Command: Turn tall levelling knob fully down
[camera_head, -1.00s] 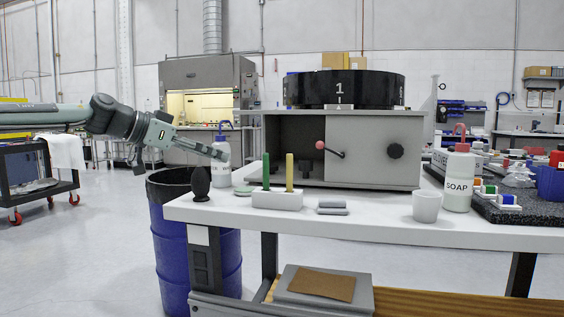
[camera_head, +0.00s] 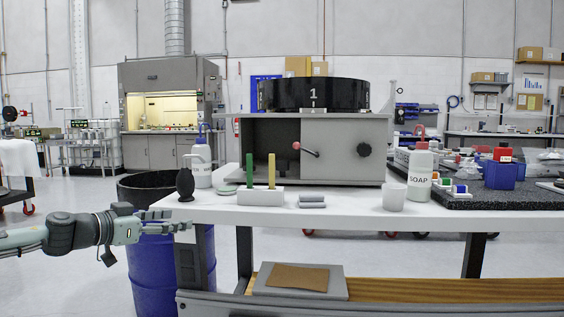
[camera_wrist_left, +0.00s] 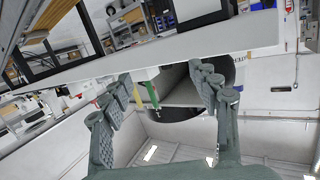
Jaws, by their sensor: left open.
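A dark, egg-shaped upright piece (camera_head: 185,183) stands at the left front corner of the white table (camera_head: 330,222); I cannot tell whether it is the tall levelling knob. A round black knob (camera_head: 364,150) and a red-ball lever (camera_head: 297,146) are on the front of the grey box (camera_head: 342,165). My left gripper (camera_head: 186,227) is at the table's left front corner, at about the height of its edge and below the dark piece. In the left wrist view its fingers (camera_wrist_left: 162,98) are spread and empty, with the table edge beyond. My right gripper is not in view.
A white block (camera_head: 261,198) holds a green and a yellow stick. A blue drum (camera_head: 160,262) is below the gripper. A grey panel hangs under the table corner.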

